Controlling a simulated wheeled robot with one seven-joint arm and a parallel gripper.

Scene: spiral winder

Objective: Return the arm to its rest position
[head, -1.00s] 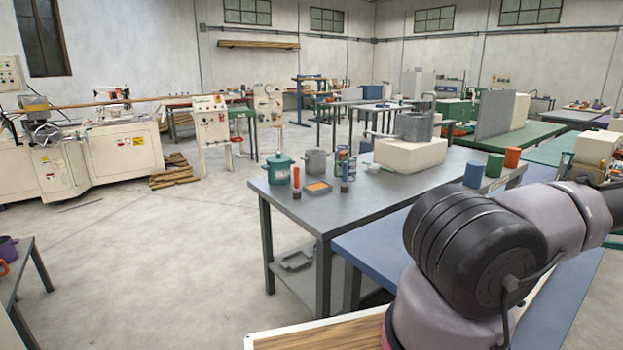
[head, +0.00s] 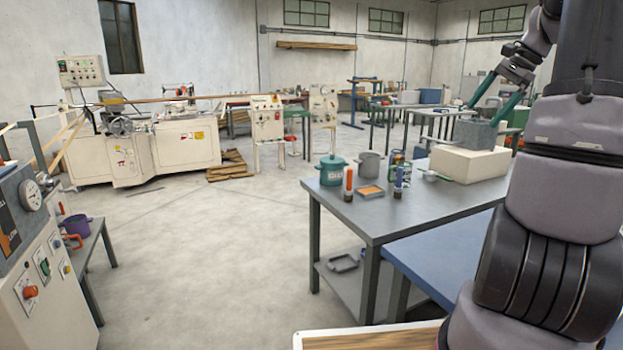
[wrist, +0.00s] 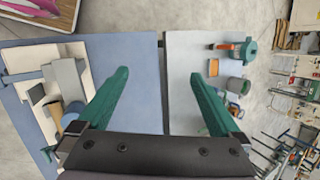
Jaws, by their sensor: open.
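My gripper (head: 484,108) has green fingers and hangs at the upper right of the head view, in front of the far tables. In the wrist view my gripper (wrist: 159,74) is open, with its fingers wide apart and nothing between them. My arm stands upright along the right edge of the head view and bends over at the top toward the gripper. The wrist camera looks down from above on the blue table (wrist: 140,60) at left and the grey table (wrist: 180,55) at right, with a narrow gap between them.
The grey table (head: 375,217) carries a teal pot (head: 332,170), a grey pot (head: 369,164) and a white block (head: 469,165) with a grey container (head: 476,133). A control cabinet (head: 35,285) stands at left. Open floor (head: 215,250) lies between.

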